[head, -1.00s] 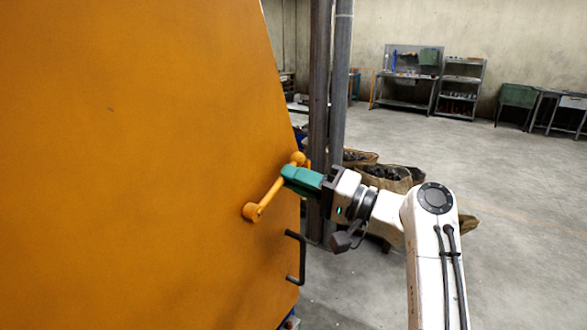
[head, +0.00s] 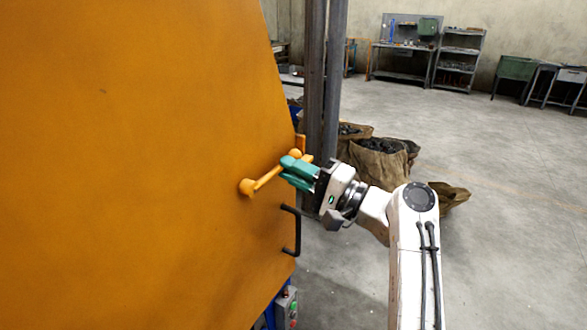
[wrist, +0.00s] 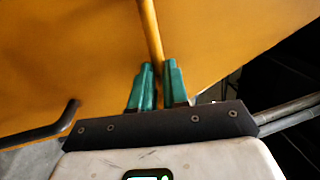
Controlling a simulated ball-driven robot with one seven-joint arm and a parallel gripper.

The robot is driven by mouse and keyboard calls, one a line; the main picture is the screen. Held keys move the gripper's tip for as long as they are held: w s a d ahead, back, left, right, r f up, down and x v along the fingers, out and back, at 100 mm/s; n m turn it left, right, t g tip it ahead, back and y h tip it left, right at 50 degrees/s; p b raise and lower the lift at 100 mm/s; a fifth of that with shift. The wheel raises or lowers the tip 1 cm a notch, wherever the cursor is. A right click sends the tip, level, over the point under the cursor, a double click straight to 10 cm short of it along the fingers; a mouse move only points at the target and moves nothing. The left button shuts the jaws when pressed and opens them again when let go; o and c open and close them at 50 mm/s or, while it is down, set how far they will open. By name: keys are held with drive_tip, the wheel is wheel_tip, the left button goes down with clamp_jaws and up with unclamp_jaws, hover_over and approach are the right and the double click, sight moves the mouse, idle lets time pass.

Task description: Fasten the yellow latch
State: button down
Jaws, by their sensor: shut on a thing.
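My gripper (head: 290,168) is at the ball end, near the panel's right edge. In the wrist view the latch bar (wrist: 151,35) runs down between the two green fingers of my gripper (wrist: 159,78), which are shut on it. The fingers hide part of the latch's outer end. A small yellow bracket (head: 301,143) stands at the panel edge just beyond the ball end.
A black handle (head: 294,230) sits on the panel just below the latch; it also shows in the wrist view (wrist: 66,118). A metal post (head: 325,85) and sacks (head: 380,158) stand behind my gripper. Open floor lies to the right.

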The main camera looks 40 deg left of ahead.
drive_tip(key=shift+w+f, duration=0.1)
drive_tip(key=shift+f, duration=0.05)
drive_tip(key=c, duration=1.1)
unclamp_jaws()
drive_tip(key=b+v, duration=0.2)
drive_tip(key=v, duration=0.9)
